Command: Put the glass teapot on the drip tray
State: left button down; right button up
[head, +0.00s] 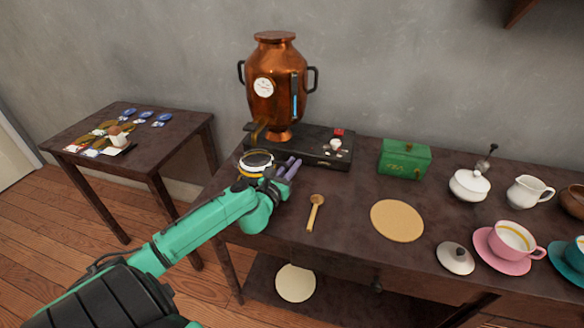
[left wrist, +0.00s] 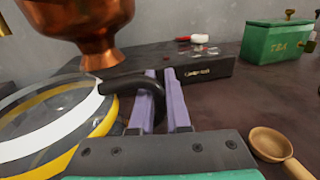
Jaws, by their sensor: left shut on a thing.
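The glass teapot (head: 256,161), with a white rim band and a yellow band, is at the left end of the dark table, below the brass tap of the copper urn. It fills the left of the left wrist view (left wrist: 45,125). My left gripper (head: 286,170) is shut on its black handle (left wrist: 122,84), between the purple fingers (left wrist: 161,98). I cannot tell whether the teapot's bottom touches anything. A drip tray does not show apart from the urn's black base (head: 310,146); the teapot and arm may hide it. My right gripper is not in view.
The copper urn (head: 277,85) stands close behind the teapot. A wooden spoon (head: 315,212), a round mat (head: 397,221) and a green tea box (head: 404,159) are to the right. A pink cup (head: 514,238) and white pots are farther right. Bare table lies around the spoon.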

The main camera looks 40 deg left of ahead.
pick_arm(q)
jog(key=shift+r, duration=0.2)
jog(key=shift+s+f, duration=0.1)
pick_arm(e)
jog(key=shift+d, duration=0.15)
pick_arm(q)
jog(key=c, duration=0.9)
grip_release()
jog(key=shift+f, duration=0.1)
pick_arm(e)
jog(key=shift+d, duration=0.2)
pick_arm(q)
jog(key=shift+s+d, duration=0.1)
jog(key=shift+s, duration=0.15)
jog(key=s, duration=0.3)
jog(key=s+d, duration=0.1)
jog(key=s, duration=0.3)
jog(key=s+p, duration=0.1)
jog(key=s, duration=0.3)
jog(key=shift+s+d, duration=0.25)
jog(key=shift+d, duration=0.05)
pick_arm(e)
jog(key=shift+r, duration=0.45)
